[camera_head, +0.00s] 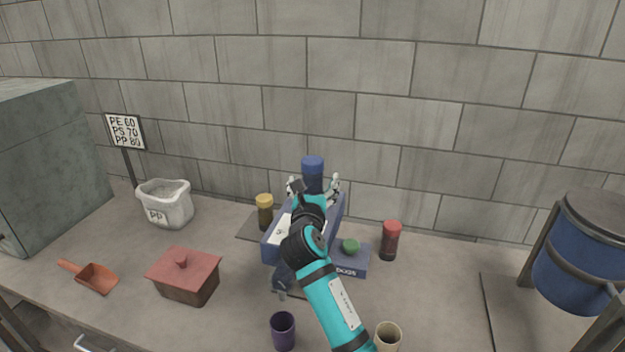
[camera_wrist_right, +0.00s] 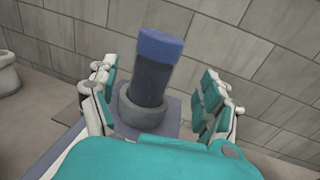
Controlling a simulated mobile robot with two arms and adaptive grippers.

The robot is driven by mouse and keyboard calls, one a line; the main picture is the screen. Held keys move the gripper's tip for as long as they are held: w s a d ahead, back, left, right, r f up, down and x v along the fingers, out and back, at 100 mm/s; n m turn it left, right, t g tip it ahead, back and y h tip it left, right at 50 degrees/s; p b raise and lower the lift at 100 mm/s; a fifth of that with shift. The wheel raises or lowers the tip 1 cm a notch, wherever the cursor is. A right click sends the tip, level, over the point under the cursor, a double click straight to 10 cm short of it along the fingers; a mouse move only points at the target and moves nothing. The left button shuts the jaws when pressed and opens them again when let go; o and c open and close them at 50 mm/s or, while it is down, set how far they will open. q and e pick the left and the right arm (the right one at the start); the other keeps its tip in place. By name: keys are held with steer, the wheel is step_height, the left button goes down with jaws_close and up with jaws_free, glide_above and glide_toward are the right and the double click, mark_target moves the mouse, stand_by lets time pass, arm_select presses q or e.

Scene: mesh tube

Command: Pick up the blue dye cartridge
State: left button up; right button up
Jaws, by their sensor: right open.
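The blue dye cartridge (camera_head: 313,172) is a dark cylinder with a blue cap. It stands upright at the top of a blue-grey machine (camera_head: 333,216) near the back wall. In the right wrist view the cartridge (camera_wrist_right: 152,75) sits in a round grey collar (camera_wrist_right: 128,112), leaning slightly in the picture. My right gripper (camera_head: 314,186) is open, with one finger on each side of the cartridge. In the wrist view gaps show between both fingers (camera_wrist_right: 160,100) and the cartridge. My left gripper is not in view.
A yellow-capped cartridge (camera_head: 265,213) stands left of the machine and a red-capped one (camera_head: 391,240) right. A box with a green knob (camera_head: 350,246) is close by. A purple cup (camera_head: 283,331) and a beige cup (camera_head: 388,336) stand in front. A red-lidded box (camera_head: 184,275) is left.

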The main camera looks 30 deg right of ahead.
mark_target(311, 177)
steer(key=shift+w+d+r+p, duration=0.15)
steer(key=shift+w+d, duration=0.05)
steer(key=shift+w, duration=0.2)
steer(key=shift+w+d+r+p, duration=0.1)
steer(key=shift+w+d+p, duration=0.1)
steer(key=shift+w, duration=0.2)
steer(key=x, duration=0.3)
steer(key=shift+w+d+f+p, duration=0.1)
steer(key=shift+w+f+p, duration=0.05)
steer(key=shift+w+p, duration=0.2)
steer(key=shift+w+d, duration=0.1)
steer(key=shift+w, duration=0.1)
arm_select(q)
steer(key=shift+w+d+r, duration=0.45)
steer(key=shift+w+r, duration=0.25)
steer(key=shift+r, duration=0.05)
arm_select(e)
steer(key=shift+c, duration=0.3)
steer(key=c, duration=1.3)
